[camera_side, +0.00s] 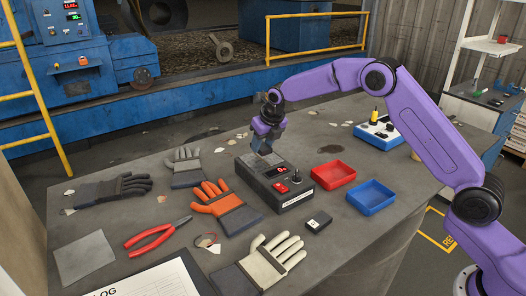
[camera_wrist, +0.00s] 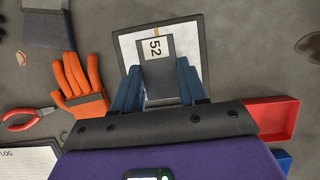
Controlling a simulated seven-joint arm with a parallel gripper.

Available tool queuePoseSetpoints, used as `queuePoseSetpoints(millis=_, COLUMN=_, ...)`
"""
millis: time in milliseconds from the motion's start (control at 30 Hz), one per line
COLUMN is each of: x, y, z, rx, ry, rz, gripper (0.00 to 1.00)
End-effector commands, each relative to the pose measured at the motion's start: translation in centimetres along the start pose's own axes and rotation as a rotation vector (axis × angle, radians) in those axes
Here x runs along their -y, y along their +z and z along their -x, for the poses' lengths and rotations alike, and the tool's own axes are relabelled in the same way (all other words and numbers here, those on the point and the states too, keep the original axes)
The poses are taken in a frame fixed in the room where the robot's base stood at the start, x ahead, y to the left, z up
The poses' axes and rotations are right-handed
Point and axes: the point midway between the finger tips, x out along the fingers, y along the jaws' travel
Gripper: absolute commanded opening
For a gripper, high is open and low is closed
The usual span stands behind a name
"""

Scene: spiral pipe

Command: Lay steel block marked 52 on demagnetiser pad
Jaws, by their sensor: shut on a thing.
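The steel block (camera_wrist: 156,72), grey with a white label reading 52, is between the two blue fingers of my gripper (camera_wrist: 158,88) in the wrist view. My gripper is shut on it. In the side view my gripper (camera_side: 262,148) points down over the back part of the demagnetiser (camera_side: 290,193), a dark box with a red display. In the wrist view the pale demagnetiser pad (camera_wrist: 188,38) with its dark rim lies behind and around the block. I cannot tell whether the block touches the pad.
A red tray (camera_side: 334,175) and a blue tray (camera_side: 371,197) stand right of the demagnetiser. An orange glove (camera_side: 222,203) lies close on its left, with other gloves and red pliers (camera_side: 157,233) beyond. A small black box (camera_side: 319,221) lies in front.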

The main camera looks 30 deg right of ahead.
Motion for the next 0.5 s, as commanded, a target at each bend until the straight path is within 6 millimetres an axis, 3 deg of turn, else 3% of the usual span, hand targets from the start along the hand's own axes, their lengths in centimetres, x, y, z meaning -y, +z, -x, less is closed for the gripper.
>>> queuePoseSetpoints(millis=200, x=0.1, y=-1.0, z=-2.6, rx=0.001, ry=-0.001, rz=-0.001, gripper=0.0)
queuePoseSetpoints(millis=500, x=0.0, y=-1.1, z=-2.8, rx=0.003, ry=0.0, rz=-0.001, gripper=0.0)
